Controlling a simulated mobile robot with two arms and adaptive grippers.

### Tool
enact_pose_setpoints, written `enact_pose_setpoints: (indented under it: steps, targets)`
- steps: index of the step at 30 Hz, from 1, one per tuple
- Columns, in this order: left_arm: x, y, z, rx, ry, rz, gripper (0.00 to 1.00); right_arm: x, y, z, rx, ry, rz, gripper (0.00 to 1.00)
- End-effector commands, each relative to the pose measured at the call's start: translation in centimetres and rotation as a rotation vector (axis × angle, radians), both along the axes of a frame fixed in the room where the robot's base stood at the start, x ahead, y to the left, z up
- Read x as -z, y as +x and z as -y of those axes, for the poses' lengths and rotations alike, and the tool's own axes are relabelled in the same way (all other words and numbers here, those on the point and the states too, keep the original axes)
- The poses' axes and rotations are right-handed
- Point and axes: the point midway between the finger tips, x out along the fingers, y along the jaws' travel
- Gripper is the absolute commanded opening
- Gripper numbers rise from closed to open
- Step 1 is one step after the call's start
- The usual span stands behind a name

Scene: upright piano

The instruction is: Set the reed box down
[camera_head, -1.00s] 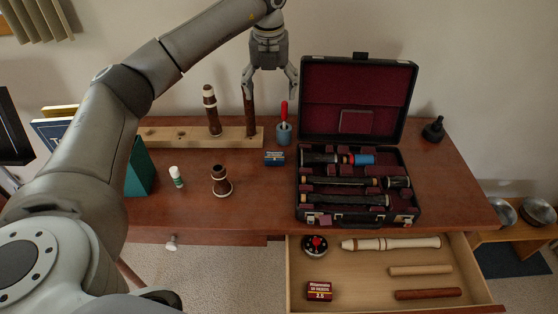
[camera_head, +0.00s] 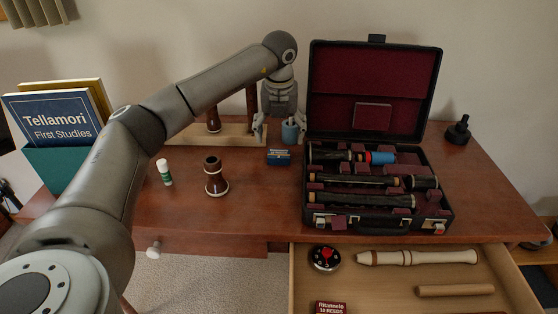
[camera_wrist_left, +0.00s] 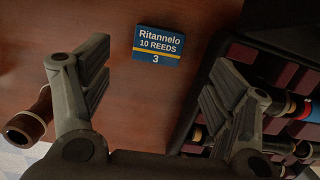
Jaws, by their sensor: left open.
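A small blue reed box (camera_head: 279,157) with a yellow stripe lies flat on the brown desk (camera_head: 250,190), left of the open instrument case. In the left wrist view the reed box (camera_wrist_left: 157,45) reads "Ritannelo 10 REEDS 3". My left gripper (camera_head: 280,138) is open and empty, pointing down just behind the box. In the wrist view the box shows between and beyond its spread fingers, touching neither. A red reed box (camera_head: 331,308) lies in the open drawer, cut by the picture's lower edge. My right gripper is not in view.
The open case (camera_head: 375,205) with dark instrument joints stands close to the box's right. A dark brown bell piece (camera_head: 215,178) and glue stick (camera_head: 164,172) stand left.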

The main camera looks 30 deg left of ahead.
Motion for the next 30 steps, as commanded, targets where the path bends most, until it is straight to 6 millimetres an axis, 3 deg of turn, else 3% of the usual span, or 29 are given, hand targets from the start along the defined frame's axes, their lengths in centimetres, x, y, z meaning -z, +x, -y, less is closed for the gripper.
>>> enact_pose_setpoints:
  steps: [16,26,30]
  targets:
    - [6.5,0.5,-0.6,0.001,0.001,-0.002,0.8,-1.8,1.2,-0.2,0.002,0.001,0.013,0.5]
    - [7.1,0.6,-0.7,0.0,0.001,0.001,0.8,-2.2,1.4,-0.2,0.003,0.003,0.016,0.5]
    - [7.1,0.6,-0.7,0.0,0.001,0.001,0.62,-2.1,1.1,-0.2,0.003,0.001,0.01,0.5]
